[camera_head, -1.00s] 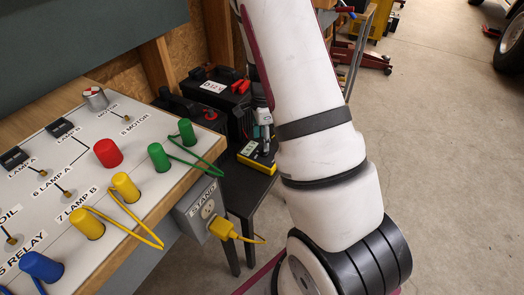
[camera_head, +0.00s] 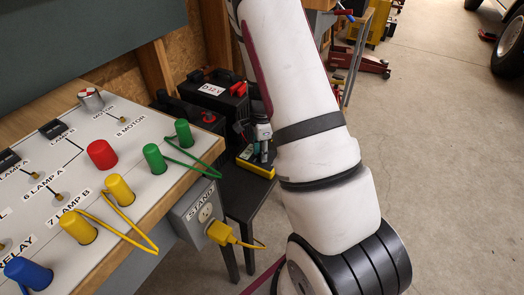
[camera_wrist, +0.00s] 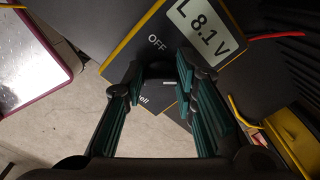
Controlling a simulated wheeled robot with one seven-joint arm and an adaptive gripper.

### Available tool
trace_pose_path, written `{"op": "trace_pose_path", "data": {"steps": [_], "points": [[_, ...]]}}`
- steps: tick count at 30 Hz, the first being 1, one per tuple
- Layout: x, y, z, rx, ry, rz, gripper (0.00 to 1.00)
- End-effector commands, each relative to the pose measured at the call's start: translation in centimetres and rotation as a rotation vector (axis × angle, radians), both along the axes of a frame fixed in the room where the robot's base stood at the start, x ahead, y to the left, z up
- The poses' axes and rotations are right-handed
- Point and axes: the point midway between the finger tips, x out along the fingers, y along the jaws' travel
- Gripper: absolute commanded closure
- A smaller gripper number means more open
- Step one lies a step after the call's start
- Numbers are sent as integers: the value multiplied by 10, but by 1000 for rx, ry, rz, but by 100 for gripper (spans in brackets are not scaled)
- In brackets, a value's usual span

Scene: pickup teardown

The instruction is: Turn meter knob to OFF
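The meter (camera_head: 256,163), dark with a yellow edge, lies on the dark stand beside the bench. In the wrist view, its display (camera_wrist: 207,22) reads "L 8.1 V", with a printed OFF label (camera_wrist: 158,42) near it. The dark round knob (camera_wrist: 158,70) lies below that label, partly hidden by the fingers; its pointing direction is unclear. My gripper (camera_wrist: 160,72) is open, with one teal-padded finger on each side of the knob. I cannot tell whether the fingertips touch it. In the head view, my gripper (camera_head: 263,135) is small, just above the meter.
A battery labelled 12 V (camera_head: 214,92) stands behind the meter. The bench panel (camera_head: 130,205) with coloured plugs is at the left, with a yellow plug (camera_head: 222,232) in its side outlet. Red and yellow wires run beside the meter in the wrist view. Open floor (camera_head: 445,150) lies right.

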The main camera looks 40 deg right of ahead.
Motion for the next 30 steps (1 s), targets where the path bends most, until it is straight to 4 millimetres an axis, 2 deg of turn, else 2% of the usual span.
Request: {"op": "trace_pose_path", "data": {"steps": [8, 14, 30], "points": [[0, 0, 0, 0, -1, 32, 100], [0, 0, 0, 0, -2, 132, 100], [-2, 0, 1, 0, -2, 622, 100]]}}
